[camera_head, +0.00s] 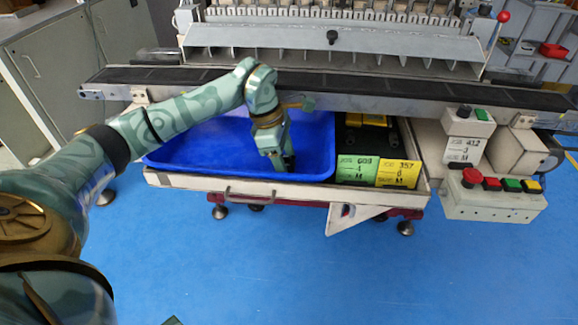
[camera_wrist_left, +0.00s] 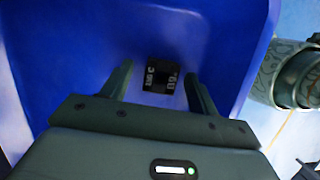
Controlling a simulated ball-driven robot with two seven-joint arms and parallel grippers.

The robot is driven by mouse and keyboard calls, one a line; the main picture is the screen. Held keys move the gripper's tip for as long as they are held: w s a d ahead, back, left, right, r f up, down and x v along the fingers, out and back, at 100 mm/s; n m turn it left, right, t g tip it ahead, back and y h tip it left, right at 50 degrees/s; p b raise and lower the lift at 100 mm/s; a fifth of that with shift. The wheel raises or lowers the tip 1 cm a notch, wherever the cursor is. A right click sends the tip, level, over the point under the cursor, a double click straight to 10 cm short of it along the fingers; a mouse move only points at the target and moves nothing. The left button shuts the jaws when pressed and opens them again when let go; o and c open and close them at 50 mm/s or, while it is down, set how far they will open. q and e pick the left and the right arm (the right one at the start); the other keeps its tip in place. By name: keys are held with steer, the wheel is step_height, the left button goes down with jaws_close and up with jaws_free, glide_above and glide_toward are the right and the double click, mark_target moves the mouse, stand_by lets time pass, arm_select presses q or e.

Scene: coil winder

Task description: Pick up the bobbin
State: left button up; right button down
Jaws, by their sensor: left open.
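A small black block-like piece with white print, which I take to be the bobbin (camera_wrist_left: 163,75), lies in the blue tray (camera_head: 215,150) in the left wrist view. In the head view it is hidden behind my left gripper (camera_head: 284,162), which points down into the tray's right part. In the left wrist view the fingers of my left gripper (camera_wrist_left: 159,72) are apart, and the bobbin shows between their tips, clear of both. I cannot tell how far below the tips it is. My right gripper is not in view.
The tray sits in a pale drawer frame (camera_head: 240,188) beside green (camera_head: 357,170) and yellow (camera_head: 398,174) labelled boxes. A dark rail (camera_head: 380,84) of the winder runs above the drawer's back. A button box (camera_head: 492,200) stands at the right. Blue floor is clear in front.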

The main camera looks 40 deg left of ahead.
mark_target(291, 160)
arm_select(q)
steer(key=shift+r, duration=0.15)
steer(key=shift+s, duration=0.1)
steer(key=c, duration=1.1)
steer(key=shift+o, duration=0.2)
